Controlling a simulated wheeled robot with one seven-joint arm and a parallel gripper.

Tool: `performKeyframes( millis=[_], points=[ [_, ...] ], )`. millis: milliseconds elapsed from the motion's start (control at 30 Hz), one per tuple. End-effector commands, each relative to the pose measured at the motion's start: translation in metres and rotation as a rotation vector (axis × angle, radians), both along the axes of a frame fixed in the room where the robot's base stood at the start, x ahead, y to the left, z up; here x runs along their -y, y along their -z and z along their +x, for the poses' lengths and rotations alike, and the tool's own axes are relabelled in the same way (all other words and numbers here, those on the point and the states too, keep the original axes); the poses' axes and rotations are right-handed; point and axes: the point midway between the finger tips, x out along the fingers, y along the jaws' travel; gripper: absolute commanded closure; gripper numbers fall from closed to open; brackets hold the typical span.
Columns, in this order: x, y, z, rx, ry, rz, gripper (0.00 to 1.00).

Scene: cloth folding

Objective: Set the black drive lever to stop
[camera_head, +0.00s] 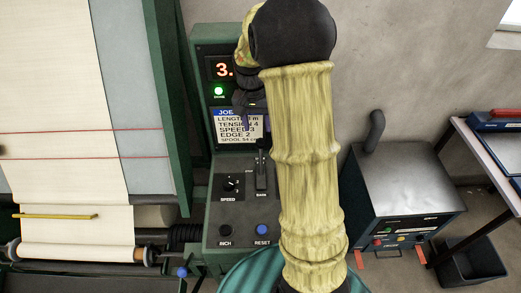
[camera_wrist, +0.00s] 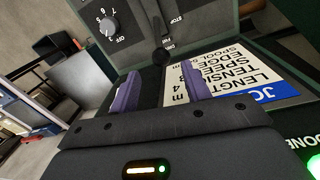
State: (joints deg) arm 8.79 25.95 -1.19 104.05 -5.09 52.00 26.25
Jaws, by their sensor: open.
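The black drive lever (camera_wrist: 161,57) stands on the control panel in the wrist view, near the end of its slot away from the STOP lettering. Its slot (camera_head: 262,175) shows in the head view, with small lettering beside it and BACK below. My gripper (camera_wrist: 160,83) is open, its purple fingers apart and empty. In the wrist view the lever appears beyond the fingertips and between them. I cannot tell whether a finger touches it. In the head view my arm hides most of the gripper.
On the panel are a SPEED knob (camera_head: 231,184), a black INCH button (camera_head: 225,230) and a blue RESET button (camera_head: 262,230). A job card (camera_head: 236,127) and red display (camera_head: 222,70) stand behind. A metal-topped cabinet (camera_head: 405,180) is right, the cloth roller (camera_head: 80,252) left.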

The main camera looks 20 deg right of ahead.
Motion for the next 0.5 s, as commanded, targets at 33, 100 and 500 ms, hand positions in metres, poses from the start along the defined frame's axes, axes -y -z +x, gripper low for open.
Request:
performKeyframes(
  millis=[33, 100, 500],
  points=[
    [0.000, 0.003, 0.000, -0.002, 0.000, 0.000, 0.52],
    [0.001, 0.008, -0.001, -0.004, 0.000, 0.000, 0.52],
    [0.005, 0.072, -0.005, -0.006, 0.000, 0.002, 0.52]
  ],
)
